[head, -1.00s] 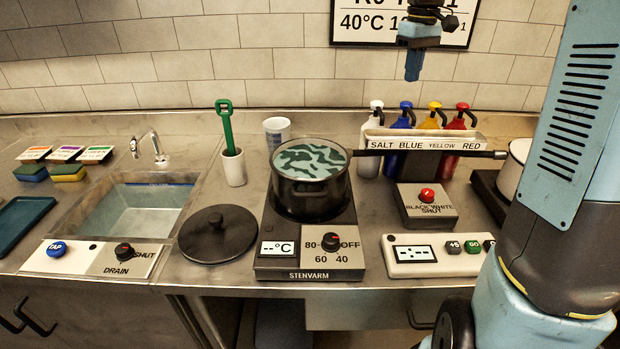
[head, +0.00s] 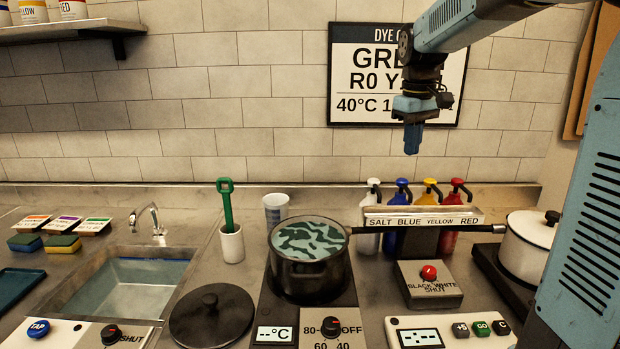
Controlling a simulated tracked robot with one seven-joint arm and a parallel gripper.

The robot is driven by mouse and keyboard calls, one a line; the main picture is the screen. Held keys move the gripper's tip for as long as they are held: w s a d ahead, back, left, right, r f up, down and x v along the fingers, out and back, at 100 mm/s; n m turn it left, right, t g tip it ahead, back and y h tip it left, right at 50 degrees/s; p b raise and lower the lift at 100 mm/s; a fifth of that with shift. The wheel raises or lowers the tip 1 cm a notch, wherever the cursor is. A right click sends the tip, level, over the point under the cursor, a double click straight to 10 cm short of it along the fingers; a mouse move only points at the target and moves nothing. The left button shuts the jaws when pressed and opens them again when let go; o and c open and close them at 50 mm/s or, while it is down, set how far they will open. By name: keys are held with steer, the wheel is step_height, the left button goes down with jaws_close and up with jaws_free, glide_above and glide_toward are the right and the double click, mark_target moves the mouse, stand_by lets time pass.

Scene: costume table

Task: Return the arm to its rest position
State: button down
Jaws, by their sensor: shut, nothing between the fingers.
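My gripper (head: 412,142) hangs in the air at the upper right, fingers pointing down and shut with nothing between them. It is in front of the wall sign (head: 348,75) and covers part of its text. It is well above the worktop and apart from everything on it. My arm reaches in from the upper right.
A black pot (head: 310,272) with a green patterned surface inside stands on the hotplate, its long handle pointing right. Pump bottles (head: 450,240) stand behind a labelled rack. A white pot (head: 530,247) is at right. A sink (head: 135,285) and black lid (head: 211,314) are at left.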

steer(key=s+f+m+t, duration=0.2)
steer(key=s+f, duration=0.1)
steer(key=s, duration=0.9)
steer(key=s+f+m+t, duration=0.2)
steer(key=s+f+m, duration=0.1)
steer(key=s, duration=1)
steer(key=shift+d+t, duration=0.3)
steer(key=shift+s, duration=0.1)
stand_by(1.7)
